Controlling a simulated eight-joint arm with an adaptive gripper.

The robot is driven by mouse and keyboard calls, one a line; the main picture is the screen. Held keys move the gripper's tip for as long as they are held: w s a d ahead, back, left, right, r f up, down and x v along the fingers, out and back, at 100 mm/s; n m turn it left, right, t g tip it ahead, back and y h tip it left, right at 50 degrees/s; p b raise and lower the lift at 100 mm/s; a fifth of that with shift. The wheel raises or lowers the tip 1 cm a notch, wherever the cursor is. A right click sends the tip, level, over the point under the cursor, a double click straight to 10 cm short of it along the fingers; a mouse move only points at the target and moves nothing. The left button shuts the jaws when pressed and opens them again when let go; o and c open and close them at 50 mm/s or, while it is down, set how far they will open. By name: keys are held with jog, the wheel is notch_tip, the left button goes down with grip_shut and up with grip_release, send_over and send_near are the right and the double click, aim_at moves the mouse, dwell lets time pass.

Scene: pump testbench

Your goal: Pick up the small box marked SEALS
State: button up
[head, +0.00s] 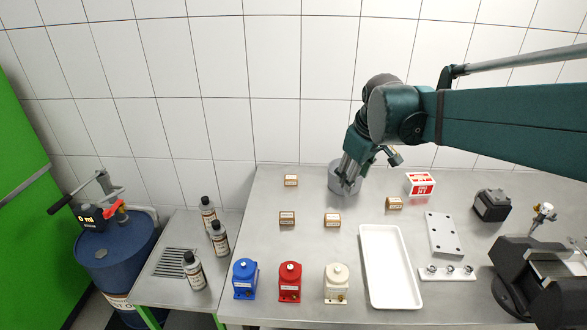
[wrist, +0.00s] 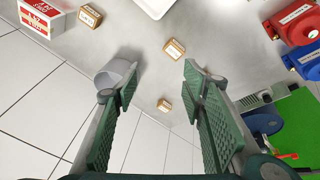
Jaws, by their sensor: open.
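Several small brown boxes with white labels stand on the grey bench; the lettering is too small to read, so I cannot tell which is marked SEALS. In the head view one is at the back left (head: 290,180), one in front of it (head: 287,218), one at the middle (head: 332,219) and one at the right (head: 394,203).
The grey round cup (head: 336,186) stands under my gripper. A red-and-white box (head: 420,184) is at the right. A white tray (head: 368,262), a drilled plate (head: 440,222) and blue (head: 245,280), red (head: 290,283) and cream (head: 336,285) pump units are nearer. Bottles (head: 219,240) stand left.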

jog(key=w+a+f+n+g+p, duration=0.2)
jog(key=w+a+n+p, duration=0.45)
jog(key=w, duration=0.85)
jog(key=n+g+p, duration=0.2)
jog(key=n+p, duration=0.1)
jog(key=p, duration=0.2)
send_near(292, 177)
jog(key=shift+s+d+f+h, duration=0.15)
jog(key=shift+s+h, duration=0.1)
jog(key=shift+h, duration=0.05)
jog(key=shift+w+a+f+n, duration=0.25)
jog(key=shift+a+f+n, duration=0.15)
jog(key=shift+f, duration=0.2)
jog(key=shift+f, duration=1.3)
jog(key=shift+f, duration=2.6)
